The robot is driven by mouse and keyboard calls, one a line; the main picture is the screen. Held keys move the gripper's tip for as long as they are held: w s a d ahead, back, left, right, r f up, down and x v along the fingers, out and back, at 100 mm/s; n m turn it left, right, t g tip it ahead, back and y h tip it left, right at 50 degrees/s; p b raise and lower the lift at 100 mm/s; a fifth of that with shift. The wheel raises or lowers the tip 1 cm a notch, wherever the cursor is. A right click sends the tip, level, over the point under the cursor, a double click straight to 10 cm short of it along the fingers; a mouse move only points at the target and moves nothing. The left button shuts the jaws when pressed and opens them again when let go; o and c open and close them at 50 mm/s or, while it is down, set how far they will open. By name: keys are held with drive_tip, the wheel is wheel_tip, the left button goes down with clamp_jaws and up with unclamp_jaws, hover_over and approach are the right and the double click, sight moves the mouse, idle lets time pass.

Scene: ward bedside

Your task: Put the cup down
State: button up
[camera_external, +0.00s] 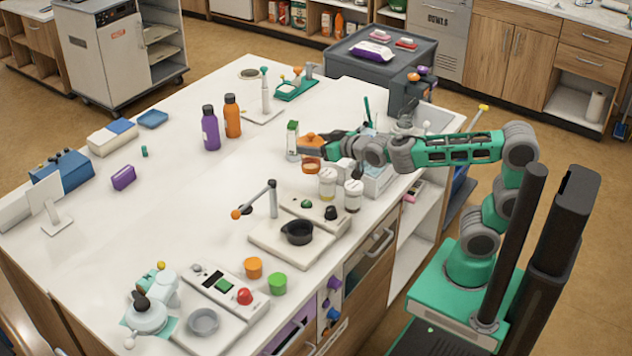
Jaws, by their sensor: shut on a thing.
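My gripper (318,147) reaches in from the right over the white counter and is shut on an orange cup (311,166). The cup is small in the picture and partly hidden by the fingers. It is at or a little above the counter; I cannot tell whether its base touches. Another orange cup (253,267) and a green cup (278,284) stand near the counter's front edge.
A purple bottle (210,128) and an orange bottle (232,116) stand farther left. The counter's middle (185,205) is clear.

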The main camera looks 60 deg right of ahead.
drive_tip(key=w+a+f+p, duration=0.1)
drive_tip(key=w+f, duration=1.1)
drive_tip(key=w, duration=0.1)
drive_tip(key=shift+w+a+f+p, duration=0.2)
drive_tip(key=shift+a+f+p, duration=0.15)
drive_tip(key=shift+f+p, duration=0.05)
drive_tip(key=shift+f, duration=0.15)
drive_tip(key=shift+f, duration=0.15)
drive_tip(key=o, duration=1.8)
